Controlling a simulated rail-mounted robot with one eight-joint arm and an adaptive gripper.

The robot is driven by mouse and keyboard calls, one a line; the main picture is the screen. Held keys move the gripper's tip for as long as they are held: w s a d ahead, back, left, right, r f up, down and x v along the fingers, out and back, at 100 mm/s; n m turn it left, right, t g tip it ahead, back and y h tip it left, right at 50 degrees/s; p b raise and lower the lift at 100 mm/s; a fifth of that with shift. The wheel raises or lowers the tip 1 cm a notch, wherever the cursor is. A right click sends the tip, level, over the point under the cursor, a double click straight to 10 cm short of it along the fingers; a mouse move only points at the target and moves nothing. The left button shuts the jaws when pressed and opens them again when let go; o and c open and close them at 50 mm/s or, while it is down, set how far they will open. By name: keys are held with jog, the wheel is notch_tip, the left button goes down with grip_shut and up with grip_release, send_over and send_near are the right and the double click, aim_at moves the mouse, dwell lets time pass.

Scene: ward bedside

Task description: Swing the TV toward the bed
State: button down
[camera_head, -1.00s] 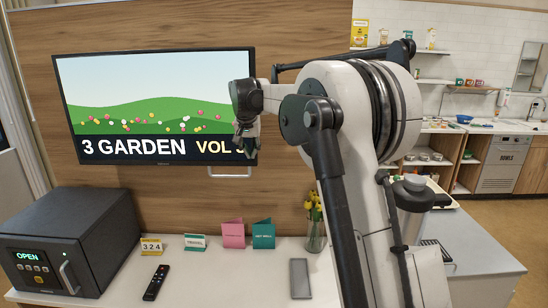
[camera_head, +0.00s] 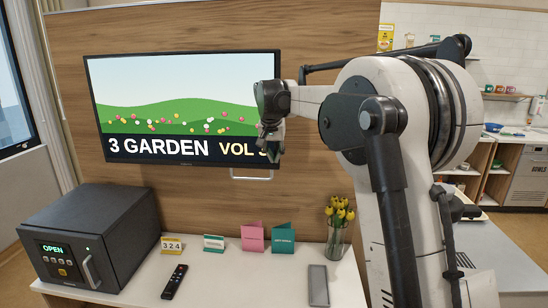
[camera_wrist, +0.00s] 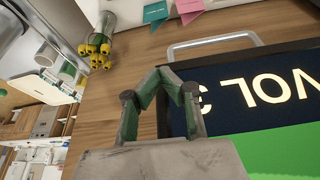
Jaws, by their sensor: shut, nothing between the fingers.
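The TV (camera_head: 180,105) is on the wood panel, its screen lit with a green hill and the text "3 GARDEN VOL". A pale bar handle (camera_head: 252,178) hangs below its lower right edge. My gripper (camera_head: 272,150) is at the TV's lower right corner and covers part of the screen text. In the wrist view my gripper (camera_wrist: 160,73) has its fingertips together and empty, beside the TV's edge (camera_wrist: 180,105). The handle (camera_wrist: 212,40) lies ahead of the fingertips and apart from them. I cannot tell whether the fingers touch the TV.
Below the TV is a white counter (camera_head: 215,282). It holds a black safe-like box (camera_head: 90,235), a remote (camera_head: 174,281), standing cards (camera_head: 252,238), a grey slab (camera_head: 318,286) and a vase of yellow flowers (camera_head: 340,222). A window is at the left, kitchen shelves at the right.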

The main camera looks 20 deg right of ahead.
jog(key=s+a+b+v, duration=0.1)
jog(key=v, duration=0.9)
jog(key=shift+s+b, duration=0.35)
jog(key=shift+s, duration=0.1)
jog(key=shift+s, duration=0.1)
jog(key=s+a+f+n+t+y+b, duration=0.1)
jog(key=s+a+f+b, duration=0.3)
jog(key=s, duration=0.7)
jog(key=s+d+f+n+t+b, duration=0.15)
jog(key=s+f, duration=0.35)
jog(key=s, duration=0.6)
jog(key=s+a+f+n+b, duration=0.1)
jog(key=s+f+b, duration=0.1)
jog(key=s+f, duration=0.8)
jog(key=s+a+f+n+y+b, duration=0.1)
jog(key=s+a+f+n+b, duration=0.1)
jog(key=s+f, duration=0.8)
jog(key=shift+f+t, duration=0.35)
jog(key=shift+t, duration=0.1)
